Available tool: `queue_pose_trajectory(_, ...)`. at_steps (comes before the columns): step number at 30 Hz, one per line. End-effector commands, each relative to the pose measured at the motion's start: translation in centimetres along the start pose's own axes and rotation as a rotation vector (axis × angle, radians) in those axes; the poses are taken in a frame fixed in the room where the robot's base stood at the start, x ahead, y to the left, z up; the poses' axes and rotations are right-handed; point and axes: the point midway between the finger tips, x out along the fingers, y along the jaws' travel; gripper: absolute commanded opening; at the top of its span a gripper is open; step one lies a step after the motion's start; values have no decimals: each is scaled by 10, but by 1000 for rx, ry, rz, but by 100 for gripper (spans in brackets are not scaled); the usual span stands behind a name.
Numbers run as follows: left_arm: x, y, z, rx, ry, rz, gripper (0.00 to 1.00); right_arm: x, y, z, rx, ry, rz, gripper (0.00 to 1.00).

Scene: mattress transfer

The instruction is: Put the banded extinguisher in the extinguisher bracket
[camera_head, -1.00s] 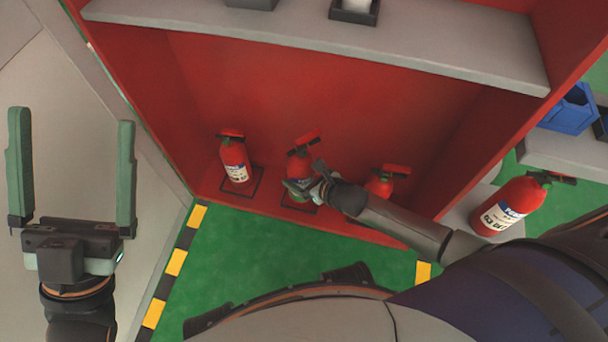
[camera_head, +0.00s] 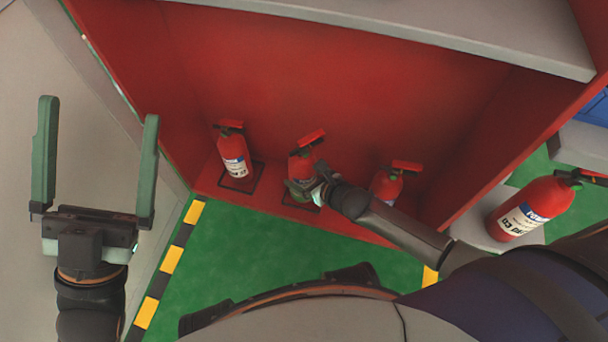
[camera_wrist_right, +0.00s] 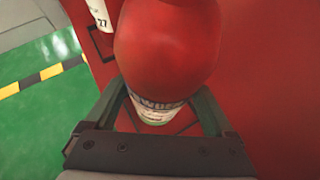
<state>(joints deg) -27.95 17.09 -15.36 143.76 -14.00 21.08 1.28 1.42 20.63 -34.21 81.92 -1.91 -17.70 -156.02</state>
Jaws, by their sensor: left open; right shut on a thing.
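A red extinguisher (camera_head: 302,165) stands about upright at the middle dark floor bracket (camera_head: 289,202) in the red cabinet. My right gripper (camera_head: 304,188) is shut on its body. In the right wrist view the red extinguisher (camera_wrist_right: 168,45) fills the space between the green fingers of the right gripper (camera_wrist_right: 160,112), its white label below. I cannot tell whether its base touches the bracket floor or whether it carries the band. My left gripper (camera_head: 97,165) is open and empty at the left, away from the cabinet.
Another extinguisher (camera_head: 234,155) stands in the left bracket (camera_head: 256,180); a third (camera_head: 386,186) stands at the right, partly behind my right arm. A larger extinguisher (camera_head: 532,208) stands on a grey surface (camera_head: 487,222) outside. A grey shelf (camera_head: 400,24) hangs above. Green floor (camera_head: 240,260) lies in front.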

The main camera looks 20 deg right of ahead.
Motion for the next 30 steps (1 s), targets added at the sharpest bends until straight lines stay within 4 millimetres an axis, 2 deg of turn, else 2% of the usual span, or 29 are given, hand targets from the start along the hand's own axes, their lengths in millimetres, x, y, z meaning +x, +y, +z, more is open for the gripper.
queue_pose_trajectory(4, -2, 0, 1, 0, 0, 0, 100, 2, 0, 2, -1, -11, 1, 0)
queue_pose_trajectory(5, -2, 0, 1, 1, 0, 0, 100, 2, 0, -4, -1, 0, 0, 89)
queue_pose_trajectory(7, -1, 0, 1, 2, 0, 0, 100, 2, 0, -3, 0, 0, 0, 97)
queue_pose_trajectory(8, -1, 0, 1, 3, 0, 0, 100, 2, 0, -3, 0, 0, 0, 100)
queue_pose_trajectory(18, 2, -2, -3, 5, 0, 3, 100, -4, 0, 1, -1, 2, 0, 100)
queue_pose_trajectory(23, 14, -10, -16, -7, 6, -3, 100, -33, 0, 3, -2, 3, 1, 100)
queue_pose_trajectory(30, 30, -23, -38, -23, 29, -11, 100, -86, -1, 2, -3, 4, -1, 100)
